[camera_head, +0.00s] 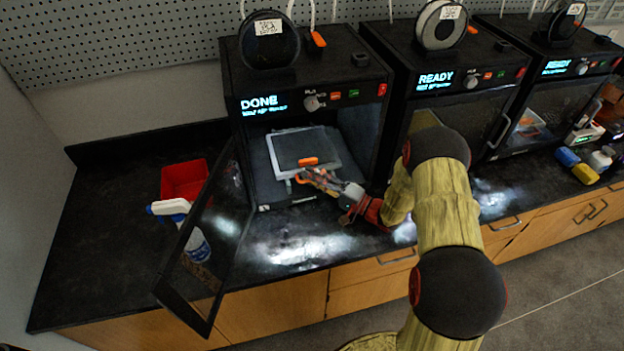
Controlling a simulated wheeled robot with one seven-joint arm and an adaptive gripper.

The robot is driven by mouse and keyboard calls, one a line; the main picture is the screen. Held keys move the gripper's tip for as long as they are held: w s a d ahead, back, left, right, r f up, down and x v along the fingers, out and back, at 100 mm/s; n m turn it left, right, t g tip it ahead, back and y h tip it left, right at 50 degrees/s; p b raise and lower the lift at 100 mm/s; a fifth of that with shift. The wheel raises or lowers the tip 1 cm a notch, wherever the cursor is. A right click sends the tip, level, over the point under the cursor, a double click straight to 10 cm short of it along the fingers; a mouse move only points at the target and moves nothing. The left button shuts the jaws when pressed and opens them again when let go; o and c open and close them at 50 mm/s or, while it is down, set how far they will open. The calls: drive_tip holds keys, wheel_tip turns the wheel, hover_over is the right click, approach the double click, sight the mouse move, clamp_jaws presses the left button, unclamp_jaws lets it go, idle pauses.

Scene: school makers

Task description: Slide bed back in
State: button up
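The leftmost 3D printer (237,85) shows "DONE" on its display, and its door (205,245) stands open, swung out to the left. The print bed (303,148), a dark plate with a light frame, is inside the lit chamber. A small orange part (308,161) shows at its front edge. My gripper (312,177) is at the chamber opening, at the front edge of the bed, reaching in from the right. Its fingertips overlap an orange piece at the bed's front, so whether they are closed on it cannot be told.
Two more printers (437,80) (565,68) to the right read "READY". Yellow and blue bottles (583,173) stand at the far right.

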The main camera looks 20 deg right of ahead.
drive_tip(key=v, duration=1.2)
idle(0.3)
